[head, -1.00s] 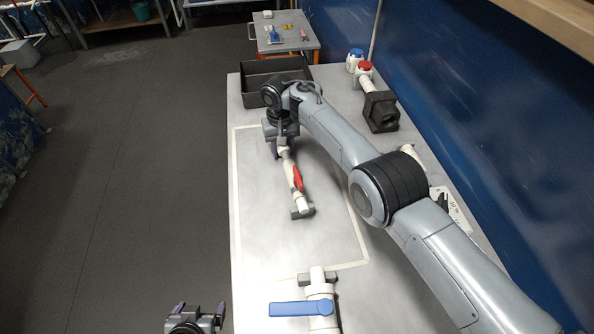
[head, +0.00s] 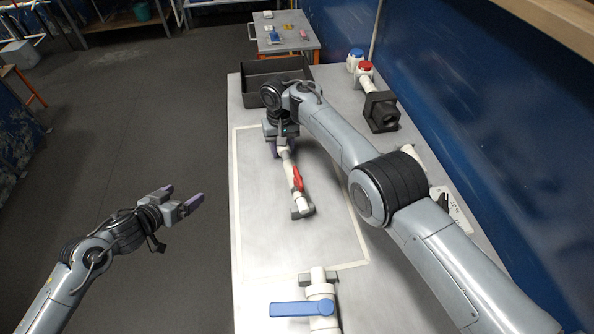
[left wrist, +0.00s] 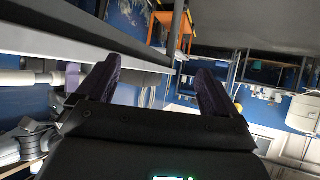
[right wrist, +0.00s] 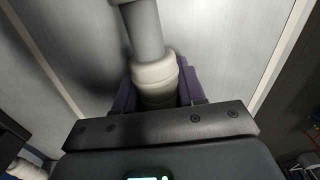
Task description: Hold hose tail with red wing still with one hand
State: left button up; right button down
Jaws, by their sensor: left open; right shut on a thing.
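The white hose tail with the red wing (head: 297,180) lies lengthwise on the table, its near end on a small grey support (head: 302,211). My right gripper (head: 280,150) is shut on its far end. In the right wrist view, the purple fingers of this gripper (right wrist: 157,85) sit on both sides of a cream collar (right wrist: 157,75), with a grey tube (right wrist: 147,30) beyond it. The red wing does not show there. My left gripper (head: 184,196) is open and empty, left of the table over the floor. Its spread fingers also show in the left wrist view (left wrist: 158,85).
A white pipe piece with a blue handle (head: 303,308) stands at the table's near edge. A black tray (head: 262,97) is at the far end. A black block with a red-capped fitting (head: 380,112) stands at the right. My right arm spans the table's right side.

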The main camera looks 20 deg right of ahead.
pick_arm(q)
notch_tip(320, 180, up, 5)
jog(key=w+d+g+h, duration=0.1)
jog(key=d+g, duration=0.1)
jog(key=m+g+y, duration=0.4)
jog(key=m+g, duration=0.4)
jog(key=m, duration=0.4)
send_near(297, 175)
jog(key=shift+x, duration=4.6)
jog(key=shift+s, duration=0.1)
jog(key=shift+c, duration=0.2)
jog(key=c, duration=1.2)
jog(key=shift+c, duration=0.2)
